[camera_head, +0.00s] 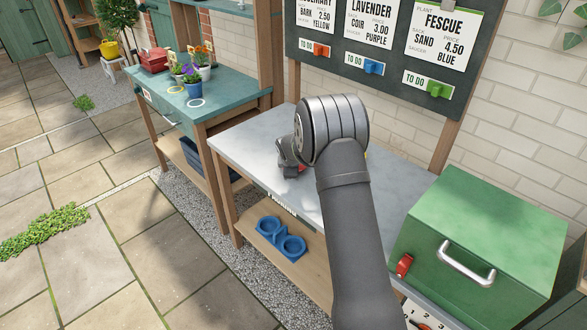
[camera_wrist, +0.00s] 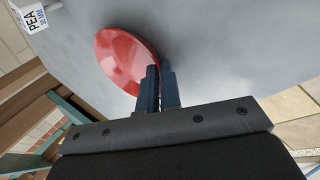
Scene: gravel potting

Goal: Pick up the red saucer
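The red saucer (camera_wrist: 122,56) is a shallow round dish by the grey tabletop in the wrist view. My gripper (camera_wrist: 159,70) has its two dark fingers close together at the saucer's right rim, with the rim between them. The saucer looks tilted, with a shadow on the grey surface beside it; I cannot tell whether it is clear of the table. In the head view my gripper (camera_head: 290,165) is low over the grey table, and only a bit of red shows by it. My arm hides most of that spot.
The grey table (camera_head: 246,140) has a green box (camera_head: 480,240) with a handle at its right. Blue round holders (camera_head: 282,242) sit on the lower shelf. A teal table (camera_head: 225,92) with flowerpots stands at left. A white PEA label block (camera_wrist: 33,15) is near the saucer.

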